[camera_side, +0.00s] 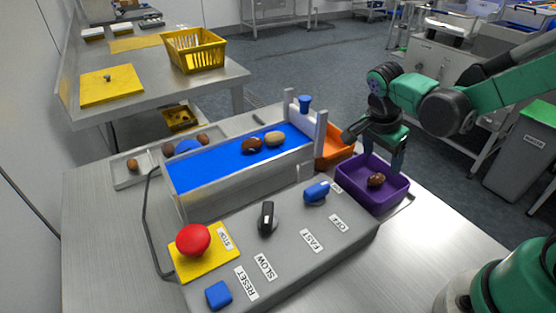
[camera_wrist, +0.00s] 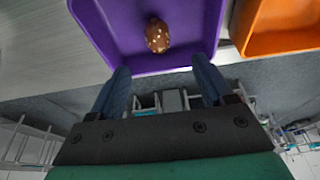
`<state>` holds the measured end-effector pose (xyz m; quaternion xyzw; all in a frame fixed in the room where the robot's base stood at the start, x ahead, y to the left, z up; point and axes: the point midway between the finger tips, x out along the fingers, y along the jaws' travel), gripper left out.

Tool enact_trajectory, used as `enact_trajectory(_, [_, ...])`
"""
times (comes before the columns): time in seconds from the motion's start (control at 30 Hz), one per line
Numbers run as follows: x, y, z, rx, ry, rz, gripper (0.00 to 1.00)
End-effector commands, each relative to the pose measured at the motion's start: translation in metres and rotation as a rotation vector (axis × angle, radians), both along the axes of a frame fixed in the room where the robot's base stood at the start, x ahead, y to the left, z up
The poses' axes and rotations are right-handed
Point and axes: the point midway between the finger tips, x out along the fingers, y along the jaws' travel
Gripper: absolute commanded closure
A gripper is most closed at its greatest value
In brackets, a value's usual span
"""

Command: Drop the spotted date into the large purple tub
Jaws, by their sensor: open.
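The spotted date (camera_wrist: 158,35), brown with pale flecks, lies on the floor of the large purple tub (camera_wrist: 122,52). In the side view the date (camera_side: 376,180) also shows inside the purple tub (camera_side: 373,205), apart from its walls. My gripper (camera_wrist: 162,82) is open and empty, with its two blue fingers spread wide. In the side view my gripper (camera_side: 382,160) is at the back edge of the tub, behind the date. Part of the tub's far wall is hidden by the fingers.
An orange tub (camera_side: 333,152) stands left of the purple one. A blue conveyor belt (camera_side: 215,163) carries a brown date (camera_side: 252,145) and a tan date (camera_side: 275,138). The control box has a red stop button (camera_side: 193,240). A tray (camera_side: 122,172) with dates stands behind the belt.

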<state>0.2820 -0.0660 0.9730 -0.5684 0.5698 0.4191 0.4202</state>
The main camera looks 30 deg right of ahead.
Motion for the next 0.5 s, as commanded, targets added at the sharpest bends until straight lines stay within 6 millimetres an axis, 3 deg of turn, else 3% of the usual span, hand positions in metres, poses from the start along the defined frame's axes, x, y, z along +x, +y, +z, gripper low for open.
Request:
enact_trajectory(0.2, [0.000,0.008,0.025,0.000,0.000,0.001,0.26])
enact_trajectory(0.5, [0.000,0.011,0.036,0.000,0.000,0.001,0.26])
